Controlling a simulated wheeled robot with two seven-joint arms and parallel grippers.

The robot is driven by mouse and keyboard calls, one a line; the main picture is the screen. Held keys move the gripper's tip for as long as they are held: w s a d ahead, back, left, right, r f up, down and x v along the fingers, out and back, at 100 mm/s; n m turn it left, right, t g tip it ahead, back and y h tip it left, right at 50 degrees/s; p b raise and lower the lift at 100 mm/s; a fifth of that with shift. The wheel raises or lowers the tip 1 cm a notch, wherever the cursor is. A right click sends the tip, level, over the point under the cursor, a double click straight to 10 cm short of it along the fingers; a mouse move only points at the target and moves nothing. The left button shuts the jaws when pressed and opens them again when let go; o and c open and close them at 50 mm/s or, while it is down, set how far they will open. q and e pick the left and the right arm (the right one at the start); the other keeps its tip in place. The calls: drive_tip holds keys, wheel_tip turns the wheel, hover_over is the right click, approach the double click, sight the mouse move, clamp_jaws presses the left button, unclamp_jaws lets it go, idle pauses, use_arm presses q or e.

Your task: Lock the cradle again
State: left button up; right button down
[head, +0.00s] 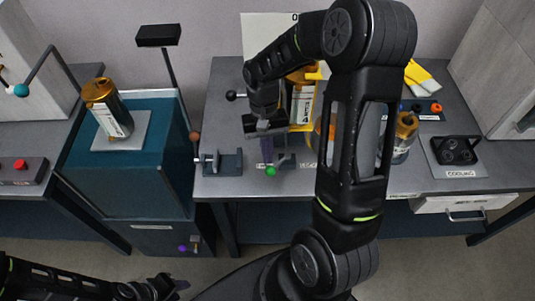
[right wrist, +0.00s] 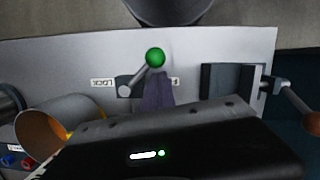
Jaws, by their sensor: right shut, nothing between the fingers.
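The green-knobbed lever shows at the bench's front edge in the head view (head: 270,171). In the right wrist view, the green knob (right wrist: 155,57) is on a short grey lever slanting up and right from its hub (right wrist: 125,91). The LOCK label (right wrist: 103,82) is left of the lever; another label, mostly hidden, begins with F on the right. My right gripper (right wrist: 158,92) is shut and empty, its fingers just below the knob; I cannot tell whether they touch. My left gripper (head: 178,286) is low at bottom left, its jaw opening unclear. The cradle itself is largely hidden behind my right arm.
A grey block (head: 223,162) with a brown-knobbed handle stands left of the lever. A gold-capped canister (head: 106,106) stands on the teal cabinet. Another gold-topped canister (head: 404,136) and a black cooling unit (head: 456,150) are on the right. My right arm spans the bench.

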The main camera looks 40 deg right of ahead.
drive_tip(key=shift+s+f, duration=0.1)
drive_tip(key=shift+f, duration=0.3)
